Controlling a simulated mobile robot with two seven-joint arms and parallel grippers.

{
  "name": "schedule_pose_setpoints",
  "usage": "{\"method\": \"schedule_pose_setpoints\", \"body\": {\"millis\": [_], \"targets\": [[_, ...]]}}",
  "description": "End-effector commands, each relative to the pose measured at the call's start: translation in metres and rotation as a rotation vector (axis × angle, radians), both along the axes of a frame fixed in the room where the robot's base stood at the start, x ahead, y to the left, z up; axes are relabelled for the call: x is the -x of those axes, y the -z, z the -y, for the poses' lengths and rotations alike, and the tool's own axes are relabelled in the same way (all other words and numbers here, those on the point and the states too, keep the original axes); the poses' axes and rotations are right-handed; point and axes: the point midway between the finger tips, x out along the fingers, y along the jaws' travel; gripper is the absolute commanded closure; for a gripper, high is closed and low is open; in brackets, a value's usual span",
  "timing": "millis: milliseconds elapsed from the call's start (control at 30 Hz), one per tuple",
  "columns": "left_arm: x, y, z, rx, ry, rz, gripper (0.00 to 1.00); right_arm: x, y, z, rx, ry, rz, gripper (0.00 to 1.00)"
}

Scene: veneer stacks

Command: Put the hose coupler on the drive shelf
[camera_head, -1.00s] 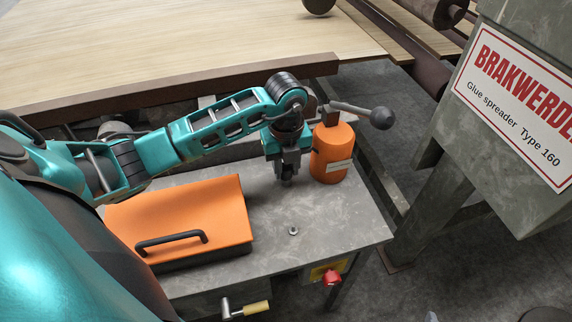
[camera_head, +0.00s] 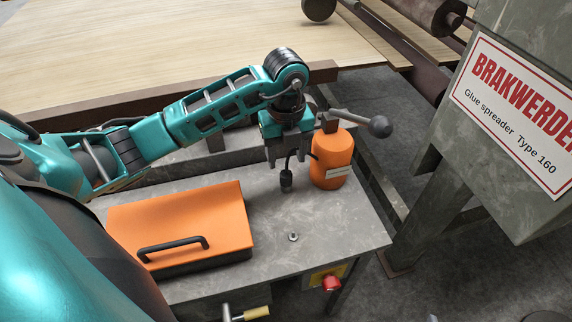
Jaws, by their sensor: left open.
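The hose coupler (camera_head: 286,182) is a small dark cylinder with a thin black hose rising from its top. It looks upright on the grey drive shelf (camera_head: 335,222), left of the orange cylinder. My left gripper (camera_head: 286,162) is open just above the coupler, its fingers apart on either side of the hose and clear of the coupler's body. The upper run of the hose is partly hidden by the gripper. My right gripper is not in view.
An orange cylinder (camera_head: 331,165) with a ball-ended lever (camera_head: 379,126) stands close right of the gripper. An orange cover with a black handle (camera_head: 180,225) fills the shelf's left part. A small round fitting (camera_head: 293,237) sits toward the front. The glue spreader (camera_head: 520,100) stands at right.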

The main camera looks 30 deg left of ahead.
Motion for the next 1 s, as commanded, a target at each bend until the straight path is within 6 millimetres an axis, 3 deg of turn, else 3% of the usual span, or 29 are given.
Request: {"method": "schedule_pose_setpoints", "body": {"millis": [100,333,1000], "targets": [[-0.001,-0.028,0.0,0.0,0.0,0.004,0.44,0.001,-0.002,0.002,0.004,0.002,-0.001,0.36],[0.0,-0.055,0.0,0.0,0.0,0.001,0.44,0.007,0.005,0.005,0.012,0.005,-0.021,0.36],[0.0,-0.059,0.0,0.0,-0.001,-0.001,0.44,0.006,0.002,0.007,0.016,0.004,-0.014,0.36]]}}
